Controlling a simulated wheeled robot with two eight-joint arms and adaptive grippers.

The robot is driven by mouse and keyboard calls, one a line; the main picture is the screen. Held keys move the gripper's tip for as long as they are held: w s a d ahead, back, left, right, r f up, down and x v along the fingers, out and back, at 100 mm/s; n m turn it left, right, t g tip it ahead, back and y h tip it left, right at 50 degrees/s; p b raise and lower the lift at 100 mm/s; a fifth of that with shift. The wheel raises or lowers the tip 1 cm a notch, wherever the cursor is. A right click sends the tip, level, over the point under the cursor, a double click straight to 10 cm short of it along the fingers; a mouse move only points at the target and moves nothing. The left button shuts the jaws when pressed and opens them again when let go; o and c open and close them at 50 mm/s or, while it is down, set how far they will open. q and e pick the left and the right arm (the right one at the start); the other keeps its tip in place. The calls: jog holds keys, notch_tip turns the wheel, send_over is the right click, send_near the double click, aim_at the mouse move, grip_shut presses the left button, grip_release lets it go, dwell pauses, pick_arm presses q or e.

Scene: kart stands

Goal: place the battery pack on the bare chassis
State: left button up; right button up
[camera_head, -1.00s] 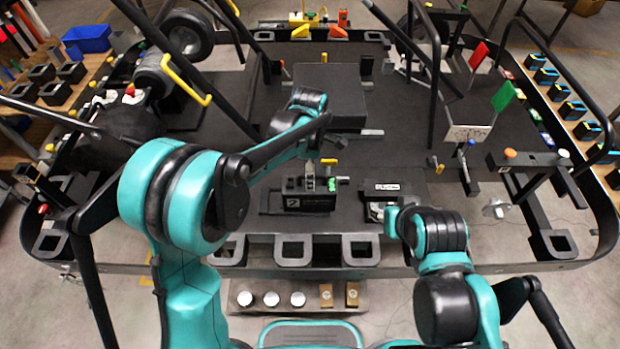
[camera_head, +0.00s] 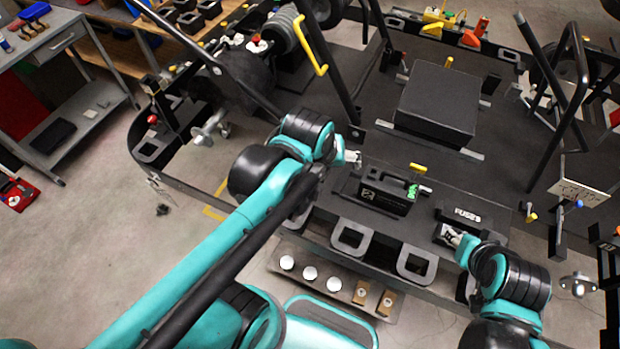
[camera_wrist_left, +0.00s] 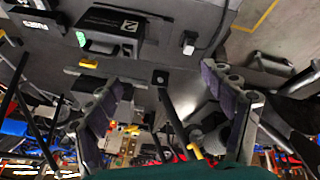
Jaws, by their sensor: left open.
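The battery pack (camera_head: 378,194) is a black box with a carry handle, a pale label and a green piece at one end. It stands upright on a dark panel near the front edge of the black chassis (camera_head: 400,152). It also shows at the top of the left wrist view (camera_wrist_left: 108,38). My left gripper (camera_head: 352,158) is open and empty, just left of the pack and apart from it; its spread fingers show in the wrist view (camera_wrist_left: 158,78). My right gripper (camera_head: 453,237) is at the front right, by a box marked FUSES (camera_head: 468,216); its jaws are too small to judge.
A large black block (camera_head: 437,103) stands on the chassis behind the pack. Square loops (camera_head: 350,238) line the front edge, above a shelf (camera_head: 335,282) with white discs and brown boxes. Black bars rise at both sides. A grey bench (camera_head: 75,100) stands left; open floor lies between.

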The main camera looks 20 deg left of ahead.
pick_arm(q)
jog(key=s+a+f+m+t, duration=0.1)
jog(key=s+a+m+t, duration=0.1)
jog(key=s+a+m, duration=0.1)
jog(key=shift+s+f+m, duration=0.3)
jog(key=shift+s+m, duration=0.6)
jog(key=shift+s, duration=0.2)
jog(key=shift+a, duration=0.1)
notch_tip(320, 180, down, 9)
jog(key=b, duration=0.9)
jog(key=shift+f, duration=0.15)
